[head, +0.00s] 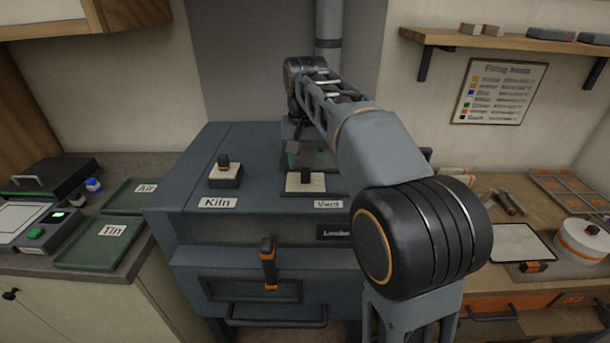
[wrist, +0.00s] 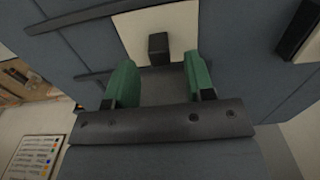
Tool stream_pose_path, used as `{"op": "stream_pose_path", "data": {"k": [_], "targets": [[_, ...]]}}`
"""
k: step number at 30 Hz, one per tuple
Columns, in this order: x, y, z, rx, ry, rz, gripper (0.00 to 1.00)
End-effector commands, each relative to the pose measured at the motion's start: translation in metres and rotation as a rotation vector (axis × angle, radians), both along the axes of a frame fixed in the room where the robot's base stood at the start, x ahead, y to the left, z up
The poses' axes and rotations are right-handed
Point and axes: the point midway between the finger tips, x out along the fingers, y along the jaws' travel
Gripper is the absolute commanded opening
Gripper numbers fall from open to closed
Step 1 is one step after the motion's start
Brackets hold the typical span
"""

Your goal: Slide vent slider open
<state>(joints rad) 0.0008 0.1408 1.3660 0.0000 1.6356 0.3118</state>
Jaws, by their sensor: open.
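The vent slider is a small black knob (head: 306,176) on a pale square plate (head: 299,186), on top of the blue-grey kiln (head: 165,200) above a small label (head: 328,204) that is hard to read. In the wrist view the knob (wrist: 158,46) stands upright on its pale plate, beside a dark rail. My gripper (head: 305,158) is above and behind the knob in the head view. In the wrist view my gripper (wrist: 160,75) has its two green fingers apart, with the knob centred between and just beyond the tips. No contact shows.
A second black knob on a pale plate (head: 224,175) sits to the left on the kiln top, by the Kiln label. An orange-and-black handle (head: 268,262) is on the kiln front. Green trays (head: 97,246) lie on the left counter. My arm covers the kiln's right side.

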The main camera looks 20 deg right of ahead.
Motion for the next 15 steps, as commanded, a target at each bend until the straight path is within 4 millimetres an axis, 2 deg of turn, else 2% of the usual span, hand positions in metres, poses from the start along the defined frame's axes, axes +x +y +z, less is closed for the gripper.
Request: {"op": "stream_pose_path", "data": {"k": [6, 15], "targets": [[0.0, -0.001, -0.026, 0.0, 0.0, -0.001, 0.49], [0.0, -0.001, -0.037, 0.0, -0.001, -0.002, 0.49]]}}
